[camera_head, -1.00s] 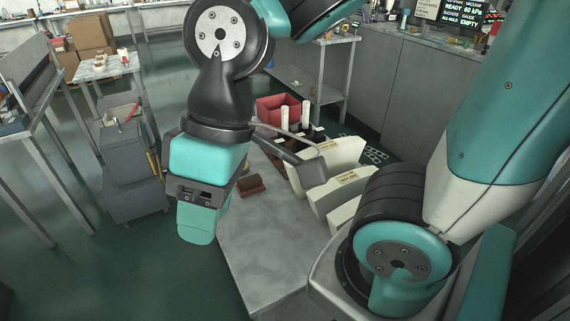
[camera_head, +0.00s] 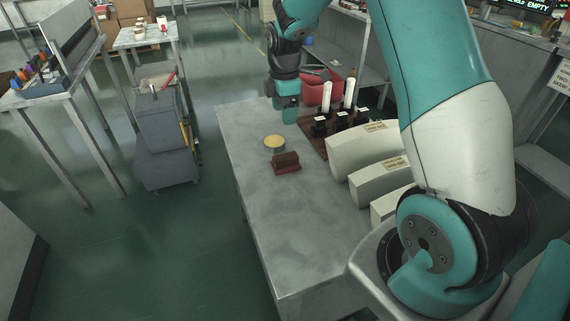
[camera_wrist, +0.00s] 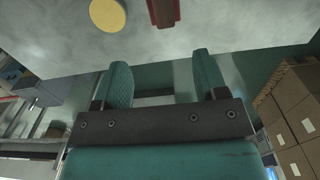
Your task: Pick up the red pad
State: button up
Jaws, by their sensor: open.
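The red pad (camera_head: 287,163) is a small block with a dark brownish-red top and a brighter red base. It lies on the grey metal table (camera_head: 262,226), just in front of a round yellow disc (camera_head: 274,142). My gripper (camera_head: 288,108) is over the far end of the table, beyond the disc and apart from the pad. In the wrist view its two teal fingers (camera_wrist: 162,70) are spread with nothing between them. The pad (camera_wrist: 163,12) shows there at the top edge, partly cut off, with the yellow disc (camera_wrist: 107,14) to its left.
Cream curved blocks (camera_head: 362,150) stand right of the pad. Behind them are a dark brown rack (camera_head: 318,145) with white cylinders and a red bin (camera_head: 312,92). The table's front left part is bare. A grey cart (camera_head: 165,125) stands on the floor at left.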

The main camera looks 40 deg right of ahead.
send_over(285, 156)
jog(key=f, duration=1)
jog(key=shift+w+f+p, duration=0.2)
jog(key=shift+w+p, duration=0.05)
jog(key=shift+p, duration=0.15)
jog(key=shift+s+d+f+p, duration=0.15)
jog(key=shift+f+p, duration=0.35)
jog(key=shift+f, duration=2.15)
jog(key=shift+s, duration=0.1)
jog(key=c, duration=1)
